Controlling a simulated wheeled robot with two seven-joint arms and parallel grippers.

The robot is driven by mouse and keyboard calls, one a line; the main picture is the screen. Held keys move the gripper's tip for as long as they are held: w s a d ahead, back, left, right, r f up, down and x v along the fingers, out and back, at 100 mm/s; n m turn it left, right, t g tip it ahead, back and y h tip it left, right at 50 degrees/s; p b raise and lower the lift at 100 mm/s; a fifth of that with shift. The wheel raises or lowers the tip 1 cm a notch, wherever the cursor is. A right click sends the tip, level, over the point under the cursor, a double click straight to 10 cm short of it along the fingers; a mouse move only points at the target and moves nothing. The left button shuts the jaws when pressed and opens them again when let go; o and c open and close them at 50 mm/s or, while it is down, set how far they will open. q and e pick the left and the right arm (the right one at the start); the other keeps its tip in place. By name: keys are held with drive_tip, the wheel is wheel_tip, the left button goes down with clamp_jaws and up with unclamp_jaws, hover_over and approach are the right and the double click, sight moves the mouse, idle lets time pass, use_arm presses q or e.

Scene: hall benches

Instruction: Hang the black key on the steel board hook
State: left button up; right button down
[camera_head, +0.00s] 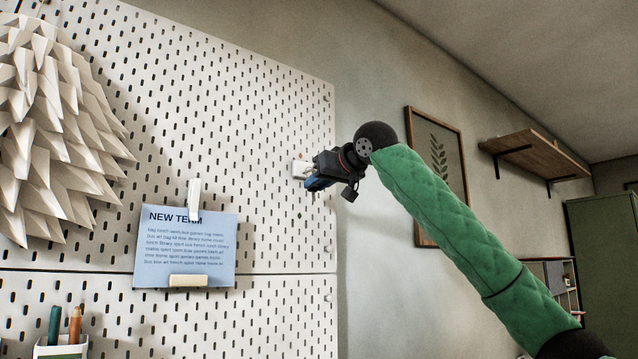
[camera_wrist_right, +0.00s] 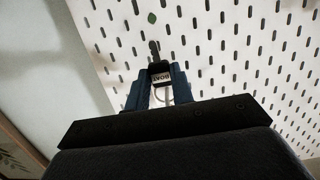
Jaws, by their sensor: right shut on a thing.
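My right gripper (camera_head: 312,181) is at the right part of the white pegboard, its blue fingers close to the board face. In the right wrist view the two blue fingers (camera_wrist_right: 160,88) are shut on the black key (camera_wrist_right: 159,67). The key's narrow black end points away from the gripper toward the board, and a pale tag with upside-down letters shows between the fingers. A thin pale curved piece shows below the tag. A small white piece (camera_head: 301,168) is on the board beside the fingertips. I cannot make out the steel hook for certain. My left gripper is not in view.
The pegboard (camera_head: 250,110) fills the left and middle. A white layered paper shade (camera_head: 60,130) juts out at left. A blue notice (camera_head: 185,250) is clipped below. A pencil cup (camera_head: 62,346) is at bottom left. A framed picture (camera_head: 452,160) and wooden shelf (camera_head: 535,150) are at right.

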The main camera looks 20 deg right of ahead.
drive_tip(key=c, duration=1.1)
unclamp_jaws()
